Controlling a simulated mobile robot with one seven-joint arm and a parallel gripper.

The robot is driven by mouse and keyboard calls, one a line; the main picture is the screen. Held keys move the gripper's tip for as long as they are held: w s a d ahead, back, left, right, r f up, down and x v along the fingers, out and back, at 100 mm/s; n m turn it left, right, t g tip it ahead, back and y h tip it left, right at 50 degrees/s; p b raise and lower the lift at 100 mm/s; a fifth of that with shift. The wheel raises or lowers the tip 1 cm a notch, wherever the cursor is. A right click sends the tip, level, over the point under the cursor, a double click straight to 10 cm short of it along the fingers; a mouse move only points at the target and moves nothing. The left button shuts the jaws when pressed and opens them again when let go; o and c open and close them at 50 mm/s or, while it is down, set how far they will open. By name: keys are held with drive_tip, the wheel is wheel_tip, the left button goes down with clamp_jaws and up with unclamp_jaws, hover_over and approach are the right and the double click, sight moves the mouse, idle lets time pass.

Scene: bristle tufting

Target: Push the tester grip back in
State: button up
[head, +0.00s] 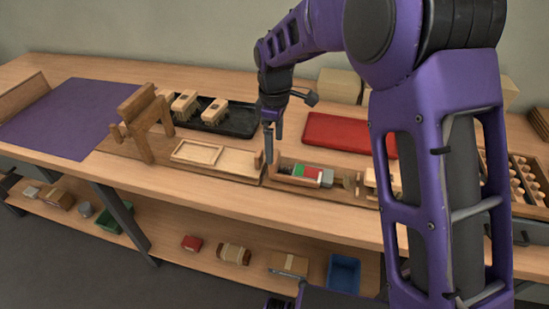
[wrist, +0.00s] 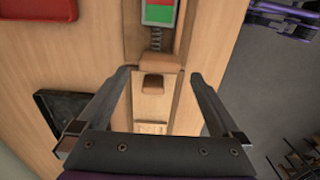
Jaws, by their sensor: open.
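The tester (head: 322,194) is a long wooden trough near the table's front edge, in the middle of the head view. It has a red and green gauge block (head: 308,172), which also shows at the top of the wrist view (wrist: 158,12). A spring (wrist: 156,38) runs from the gauge to a wooden end piece. The grip, a small wooden block (wrist: 155,86), sticks out past that end piece. My gripper (wrist: 161,75) is open, with one finger on each side of the grip and gaps between. In the head view my gripper (head: 269,150) is over the tester's left end.
A shallow wooden tray (head: 198,153) lies left of the tester. A wooden stand (head: 140,122) and a purple mat (head: 65,115) are further left. My arm hides the right part.

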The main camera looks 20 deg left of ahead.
sight(275, 155)
wheel_tip(275, 155, down, 5)
drive_tip(key=shift+r+b, duration=0.1)
drive_tip(key=shift+b, duration=0.2)
clamp_jaws()
idle(0.5)
